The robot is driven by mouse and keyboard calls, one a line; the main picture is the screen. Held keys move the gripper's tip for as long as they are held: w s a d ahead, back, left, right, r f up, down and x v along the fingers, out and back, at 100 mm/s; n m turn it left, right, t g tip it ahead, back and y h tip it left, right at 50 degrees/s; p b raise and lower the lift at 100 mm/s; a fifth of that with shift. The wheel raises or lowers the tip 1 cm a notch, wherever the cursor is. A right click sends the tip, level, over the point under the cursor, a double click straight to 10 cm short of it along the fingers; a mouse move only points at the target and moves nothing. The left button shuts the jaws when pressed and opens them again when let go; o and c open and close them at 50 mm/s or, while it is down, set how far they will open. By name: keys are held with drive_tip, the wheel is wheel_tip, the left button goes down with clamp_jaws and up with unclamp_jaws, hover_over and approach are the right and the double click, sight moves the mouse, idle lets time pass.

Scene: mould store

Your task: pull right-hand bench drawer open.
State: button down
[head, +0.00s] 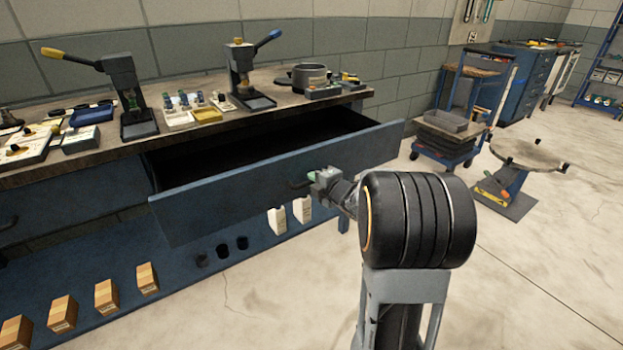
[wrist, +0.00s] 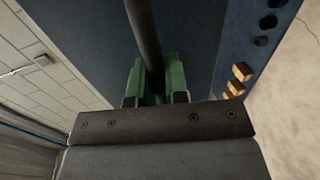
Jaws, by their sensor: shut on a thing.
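The right-hand bench drawer (head: 275,184) is a blue-grey drawer under the worktop. It stands well open, and its dark inside shows in the head view. Its front panel also shows in the wrist view (wrist: 205,45). My gripper (head: 312,179) is at the drawer's dark bar handle (head: 298,184). In the wrist view the green fingers of my gripper (wrist: 153,85) are shut on the handle (wrist: 143,35), one on each side of the bar. Part of the handle is hidden by my gripper.
The bench top (head: 215,112) carries two lever presses, trays and small parts. Boxes, white bottles and dark cups stand on the lower shelf (head: 185,298). A blue trolley (head: 450,135) and a round-topped stand (head: 515,180) are at the right. The floor (head: 545,265) at front right is clear.

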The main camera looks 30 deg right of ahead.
drive_tip(key=shift+s+d, duration=0.1)
drive_tip(key=shift+s, duration=0.55)
drive_tip(key=c, duration=1.1)
unclamp_jaws()
drive_tip(key=shift+c, duration=0.2)
drive_tip(key=shift+s, duration=0.1)
drive_tip(key=p+v, duration=0.3)
drive_tip(key=v, duration=1)
drive_tip(key=shift+s, duration=0.3)
